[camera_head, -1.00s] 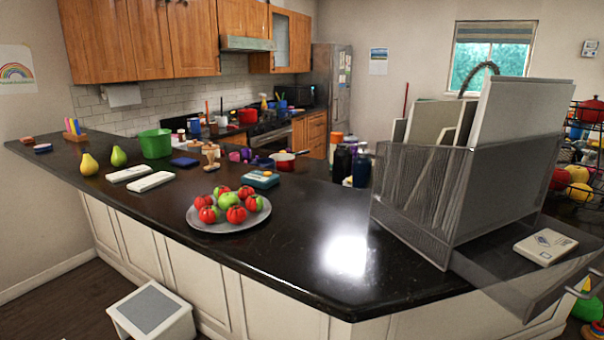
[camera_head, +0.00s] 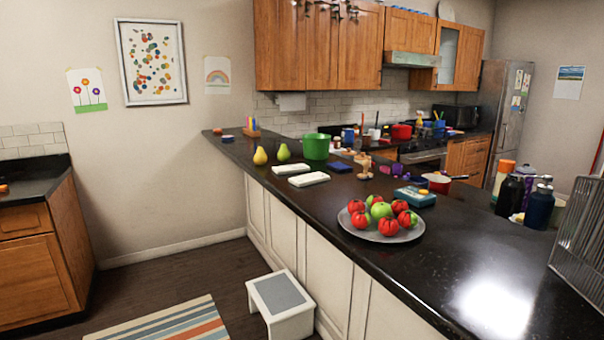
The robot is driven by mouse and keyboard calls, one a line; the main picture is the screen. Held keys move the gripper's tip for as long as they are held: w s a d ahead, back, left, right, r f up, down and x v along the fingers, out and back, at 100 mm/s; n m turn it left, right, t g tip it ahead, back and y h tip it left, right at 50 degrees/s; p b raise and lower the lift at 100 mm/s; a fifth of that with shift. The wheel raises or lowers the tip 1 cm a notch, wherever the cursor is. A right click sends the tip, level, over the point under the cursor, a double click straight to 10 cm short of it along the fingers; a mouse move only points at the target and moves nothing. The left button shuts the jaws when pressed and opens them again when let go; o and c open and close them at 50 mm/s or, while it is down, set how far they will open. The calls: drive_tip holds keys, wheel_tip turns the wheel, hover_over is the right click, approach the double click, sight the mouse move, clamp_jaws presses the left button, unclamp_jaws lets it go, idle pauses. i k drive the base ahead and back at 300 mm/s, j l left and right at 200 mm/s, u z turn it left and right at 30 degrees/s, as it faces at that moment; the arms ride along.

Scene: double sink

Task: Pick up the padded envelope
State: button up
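I cannot make out a padded envelope for certain in the current head view. Two flat white items lie on the dark counter (camera_head: 450,262): one farther back (camera_head: 291,168) and one nearer (camera_head: 309,180). They look like thin, stiff blocks, and I cannot tell what they are. Only the edge of a grey slatted holder (camera_head: 580,238) shows at the right border; its contents are out of view. My gripper is not in view.
A plate (camera_head: 387,237) of red and green fruit sits mid-counter. Dark bottles (camera_head: 538,207) stand at right. A green pot (camera_head: 316,147) and pears are farther back.

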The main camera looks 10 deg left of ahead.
sight(288, 169)
drive_tip(key=i+j, duration=0.1)
drive_tip(key=j, duration=0.5)
drive_tip(key=i+j+z, duration=0.15)
drive_tip(key=j, duration=0.25)
drive_tip(key=i+j+z, duration=0.15)
drive_tip(key=j, duration=0.25)
drive_tip(key=i+j+z, duration=0.1)
drive_tip(key=i+j, duration=0.15)
drive_tip(key=j, duration=0.15)
drive_tip(key=i+j+z, duration=0.15)
drive_tip(key=j, duration=0.3)
drive_tip(key=i+j+z, duration=0.15)
drive_tip(key=j, duration=0.25)
drive_tip(key=j+z, duration=0.15)
drive_tip(key=j, duration=0.3)
